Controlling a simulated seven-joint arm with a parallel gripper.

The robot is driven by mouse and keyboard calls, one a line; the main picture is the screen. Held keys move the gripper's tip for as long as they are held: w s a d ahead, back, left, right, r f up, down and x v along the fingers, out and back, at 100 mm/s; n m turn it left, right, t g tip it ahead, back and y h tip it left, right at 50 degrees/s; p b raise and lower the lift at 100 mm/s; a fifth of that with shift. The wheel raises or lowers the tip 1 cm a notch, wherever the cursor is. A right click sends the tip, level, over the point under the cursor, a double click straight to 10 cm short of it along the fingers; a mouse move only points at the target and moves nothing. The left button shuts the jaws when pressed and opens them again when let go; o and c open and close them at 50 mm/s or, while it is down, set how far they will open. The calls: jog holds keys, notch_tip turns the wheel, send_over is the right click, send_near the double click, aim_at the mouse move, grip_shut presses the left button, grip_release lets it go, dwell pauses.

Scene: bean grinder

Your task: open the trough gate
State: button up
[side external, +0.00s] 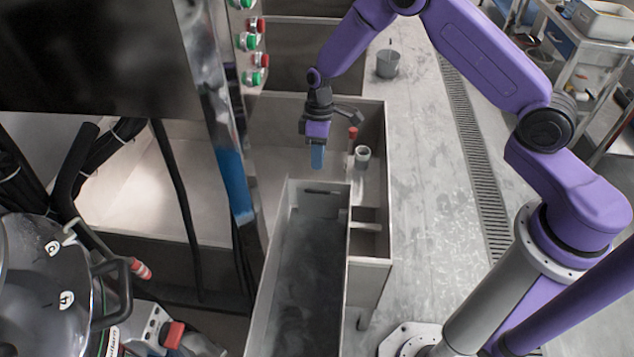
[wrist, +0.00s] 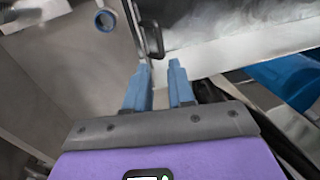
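The trough (side external: 300,290) is a long, narrow grey channel with a dark, smoky-looking inside; part of that inside shows at the top of the wrist view (wrist: 225,25). At its far end stands a pale gate panel (side external: 318,203) with a dark handle (side external: 322,191). The dark looped handle also shows in the wrist view (wrist: 153,40), just beyond my fingertips. My gripper (side external: 317,166) hangs above the far end of the trough. In the wrist view its two blue fingers (wrist: 159,68) are apart with nothing between them. I cannot tell the exact height gap to the handle.
A pale pipe (side external: 362,156) and a red-tipped rod (side external: 352,134) stand right of the gate. A metal post (side external: 228,150) rises close on the left. A pot (side external: 50,270) stands front left. A small grey bucket (side external: 388,64) stands on the floor behind.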

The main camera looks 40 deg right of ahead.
aim_at(317, 183)
jog(key=x, duration=0.8)
jog(key=shift+f, duration=0.3)
grip_shut()
jog(key=shift+s, duration=0.1)
dwell(1.0)
